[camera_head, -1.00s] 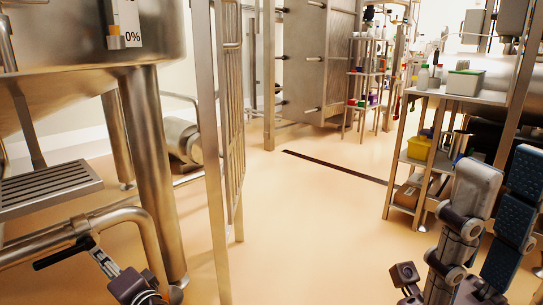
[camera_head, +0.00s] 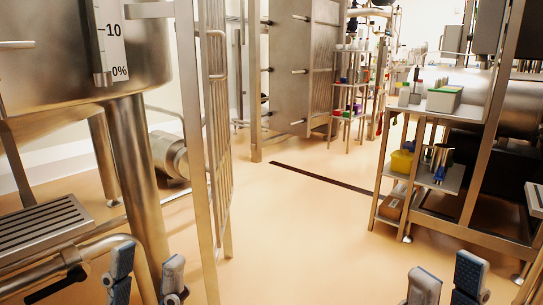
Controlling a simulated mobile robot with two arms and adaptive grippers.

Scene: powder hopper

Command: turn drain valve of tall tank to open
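The tall tank (camera_head: 70,65) is the steel vessel at the upper left, with a level scale marked 10 and 0%. A steel pipe (camera_head: 45,268) runs below it at the lower left. A black lever handle (camera_head: 62,284) shows under this pipe, partly hidden; it looks like the drain valve's handle. My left gripper (camera_head: 147,272) points upward just right of the handle, with its two fingers apart and nothing seen between them. I cannot tell whether a finger touches the handle. My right gripper (camera_head: 447,282) is at the bottom right, fingers apart and empty, over open floor.
A steel post and railing (camera_head: 208,150) stand right of the tank. A slatted steel step (camera_head: 40,232) is at the left. A shelf rack (camera_head: 470,100) with bottles and boxes stands at the right. The middle floor is clear.

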